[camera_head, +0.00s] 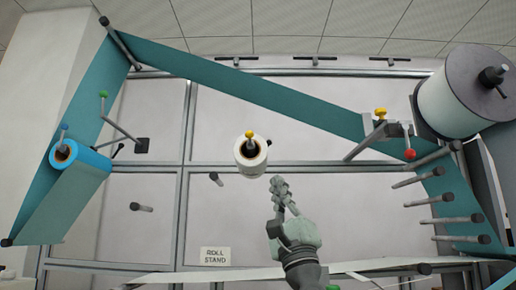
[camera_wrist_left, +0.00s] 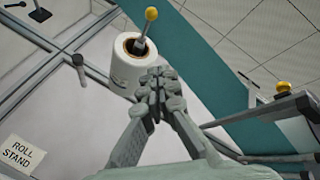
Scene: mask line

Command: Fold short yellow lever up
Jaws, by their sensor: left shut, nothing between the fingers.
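A short lever with a yellow ball tip (camera_head: 249,134) sticks out from the core of a small white roll (camera_head: 250,166) at the middle of the frame. In the left wrist view the yellow tip (camera_wrist_left: 151,13) stands up and to the right of the roll's core. My left gripper (camera_head: 278,182) is shut and empty, just below and right of the white roll in the head view. In the left wrist view its fingertips (camera_wrist_left: 158,76) overlap the lower right of the roll; contact cannot be told. My right gripper is not in view.
A second yellow knob (camera_head: 380,113) sits on a bracket at the right, with a red knob (camera_head: 409,154) near it. A teal web (camera_head: 250,85) runs above. A large white roll (camera_head: 448,105) is far right, a blue-ended roll (camera_head: 80,168) left. Several pegs jut out at right.

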